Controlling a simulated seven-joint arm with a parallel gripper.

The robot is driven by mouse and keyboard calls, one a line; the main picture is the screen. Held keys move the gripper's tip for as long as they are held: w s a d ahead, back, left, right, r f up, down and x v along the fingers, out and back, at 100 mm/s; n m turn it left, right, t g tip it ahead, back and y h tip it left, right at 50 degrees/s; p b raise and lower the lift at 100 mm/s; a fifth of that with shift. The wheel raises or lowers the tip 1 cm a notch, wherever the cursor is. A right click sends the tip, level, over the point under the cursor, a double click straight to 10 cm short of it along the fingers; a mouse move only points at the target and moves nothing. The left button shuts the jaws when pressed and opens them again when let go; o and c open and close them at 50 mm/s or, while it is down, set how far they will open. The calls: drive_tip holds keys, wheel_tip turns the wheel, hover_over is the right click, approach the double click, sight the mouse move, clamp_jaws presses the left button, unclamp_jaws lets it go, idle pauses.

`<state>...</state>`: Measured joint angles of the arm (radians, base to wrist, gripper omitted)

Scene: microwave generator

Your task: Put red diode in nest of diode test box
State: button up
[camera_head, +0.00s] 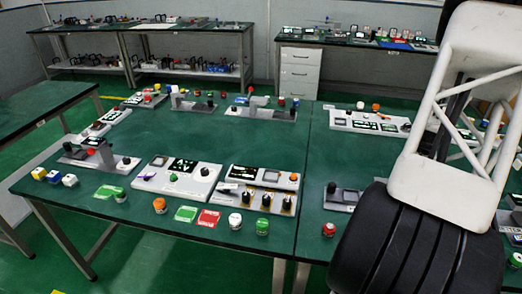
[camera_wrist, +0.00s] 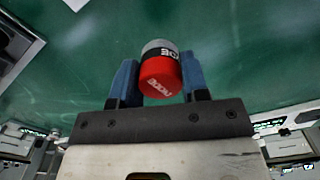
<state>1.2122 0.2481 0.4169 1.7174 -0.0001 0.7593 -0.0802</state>
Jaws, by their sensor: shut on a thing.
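In the wrist view, my gripper (camera_wrist: 159,62) has its two blue fingers shut on a short cylinder, the red diode (camera_wrist: 161,76). Its near end is red with pale lettering, and the rest has a black band and a grey end. It is held clear, with green surface behind it. In the head view, my arm covers the right side and I cannot make out the gripper or the held diode. Several boxes with screens stand on the green table, such as a white one (camera_head: 177,181); I cannot tell which is the diode test box. No nest is clearly visible.
A box with black knobs (camera_head: 262,189) stands beside the white one, and another box (camera_head: 370,121) stands farther right. Small jars, such as an orange-topped one (camera_head: 160,205), line the front edge. The left table's middle (camera_head: 225,135) is clear.

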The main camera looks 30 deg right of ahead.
drive_tip(key=w+a+n, duration=0.1)
drive_tip(key=w+a, duration=0.3)
drive_tip(key=w, duration=0.3)
drive_tip(key=w+a+n, duration=0.1)
drive_tip(key=w+a, duration=0.3)
drive_tip(key=w, duration=0.3)
drive_tip(key=w+a+n, duration=0.2)
drive_tip(key=w+a, duration=0.3)
drive_tip(key=w, duration=0.3)
drive_tip(key=shift+r, duration=0.3)
drive_tip(key=w+a+n, duration=0.4)
drive_tip(key=w+a, duration=1.2)
drive_tip(key=a, duration=0.3)
drive_tip(key=w+a+n, duration=0.3)
drive_tip(key=w+a, duration=0.1)
drive_tip(key=a, duration=1.1)
drive_tip(key=w+a+r+n, duration=0.1)
drive_tip(key=w+a, duration=0.3)
drive_tip(key=a, duration=1.2)
drive_tip(key=w+a+n, duration=0.3)
drive_tip(key=a+n, duration=0.1)
drive_tip(key=a, duration=1.1)
drive_tip(key=shift+w+a+r+n, duration=0.15)
drive_tip(key=shift+w+r+n, duration=0.15)
drive_tip(key=shift+w+r, duration=0.1)
drive_tip(key=shift+w, duration=0.1)
hover_over(159, 162)
drive_tip(key=shift+f, duration=0.8)
drive_tip(key=shift+f, duration=0.1)
drive_tip(key=shift+f, duration=1.65)
